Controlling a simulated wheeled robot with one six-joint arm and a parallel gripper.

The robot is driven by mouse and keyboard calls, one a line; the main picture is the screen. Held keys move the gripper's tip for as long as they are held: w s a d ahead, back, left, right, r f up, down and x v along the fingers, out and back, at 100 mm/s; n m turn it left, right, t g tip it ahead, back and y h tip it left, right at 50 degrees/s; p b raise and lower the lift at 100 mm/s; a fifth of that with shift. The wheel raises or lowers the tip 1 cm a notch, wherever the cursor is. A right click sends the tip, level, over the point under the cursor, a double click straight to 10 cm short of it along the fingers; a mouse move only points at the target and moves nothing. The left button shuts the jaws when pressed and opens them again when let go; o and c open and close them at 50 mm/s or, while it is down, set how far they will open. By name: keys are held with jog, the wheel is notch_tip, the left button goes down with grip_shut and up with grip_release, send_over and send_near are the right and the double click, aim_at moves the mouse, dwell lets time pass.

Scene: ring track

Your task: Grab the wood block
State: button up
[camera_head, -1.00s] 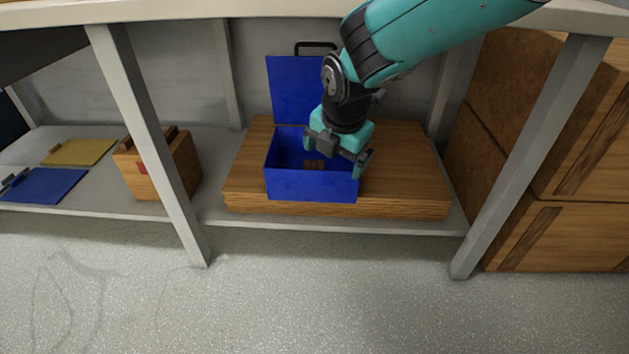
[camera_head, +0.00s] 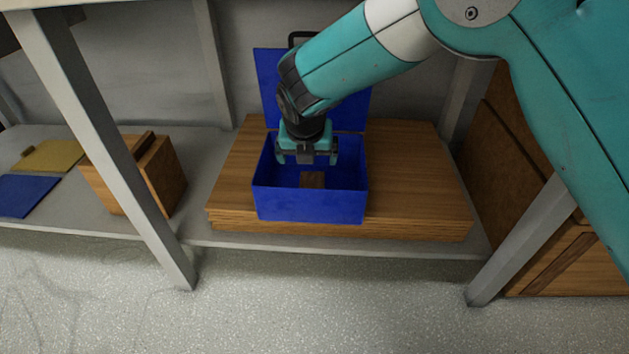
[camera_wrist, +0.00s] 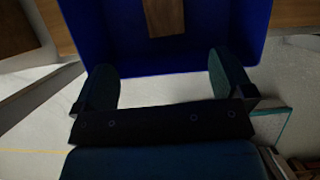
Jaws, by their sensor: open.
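The wood block (camera_head: 312,180) is a small brown piece lying on the floor of the open blue box (camera_head: 310,205). My gripper (camera_head: 307,160) is open over the box opening, at or just behind the block in the head view. In the wrist view the block (camera_wrist: 163,17) shows at the top middle, inside the blue box (camera_wrist: 110,45). There my gripper's two fingers (camera_wrist: 165,80) are spread wide with nothing between them. The block lies beyond the fingertips, and its top end is cut off by the picture edge.
The box stands on a wooden board (camera_head: 420,190) on the shelf, its blue lid (camera_head: 268,85) raised behind. A wooden box (camera_head: 160,165) stands at left behind a grey post (camera_head: 105,150). A second post (camera_head: 525,240) and wooden crates (camera_head: 560,265) are at right.

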aim_at(312, 183)
jog(key=b+x, duration=0.1)
jog(key=x, duration=0.2)
jog(key=b+x, duration=0.2)
jog(key=x, duration=0.2)
jog(key=b+x, duration=0.2)
jog(key=x, duration=0.1)
jog(key=shift+w+d+f, duration=0.15)
jog(key=shift+d+f, duration=0.2)
jog(key=shift+d, duration=0.05)
jog(key=b+x, duration=0.4)
jog(key=x, duration=0.2)
jog(key=shift+f, duration=0.25)
jog(key=shift+a+f+p, duration=0.1)
jog(key=shift+p, duration=0.2)
jog(key=shift+c, duration=0.7)
jog(key=c, duration=0.9)
